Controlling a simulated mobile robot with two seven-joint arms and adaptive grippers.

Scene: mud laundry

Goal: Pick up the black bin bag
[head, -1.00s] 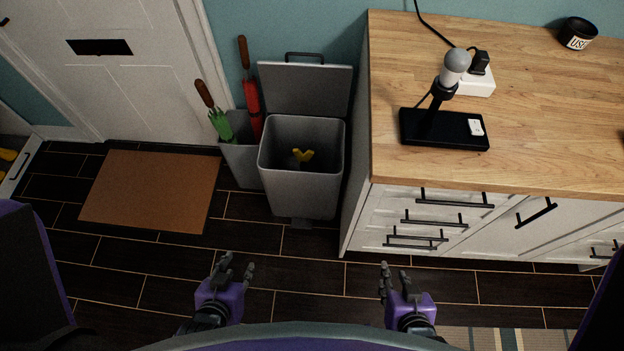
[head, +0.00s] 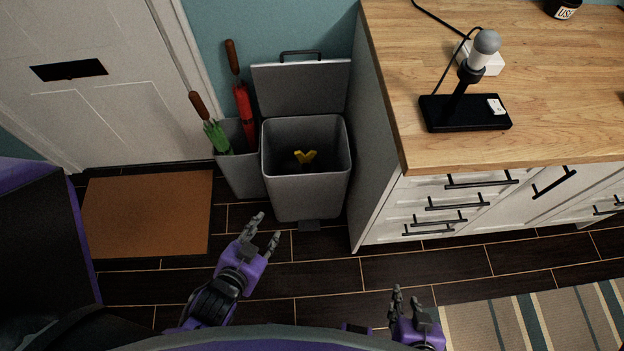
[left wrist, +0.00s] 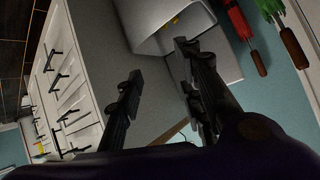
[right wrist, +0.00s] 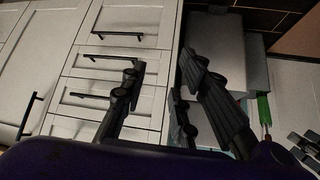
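The grey bin (head: 305,195) stands on the floor with its lid (head: 300,88) raised. Its inside is dark, and a yellow tie-like piece (head: 305,157) shows in it. The black bag itself is hard to tell from the shadow there. My left gripper (head: 267,230) is open and empty, in front of the bin and apart from it. In the left wrist view the bin (left wrist: 218,62) is just beyond the open fingers. My right gripper (head: 411,303) is open and empty, lower right, in front of the drawers. The bin (right wrist: 217,50) also shows in the right wrist view.
A smaller grey holder (head: 238,165) with red (head: 243,105) and green (head: 216,135) umbrellas stands left of the bin. The white cabinet (head: 440,205) with a wooden top is close on the right. A brown mat (head: 150,212) lies by the door. Dark floor in front is clear.

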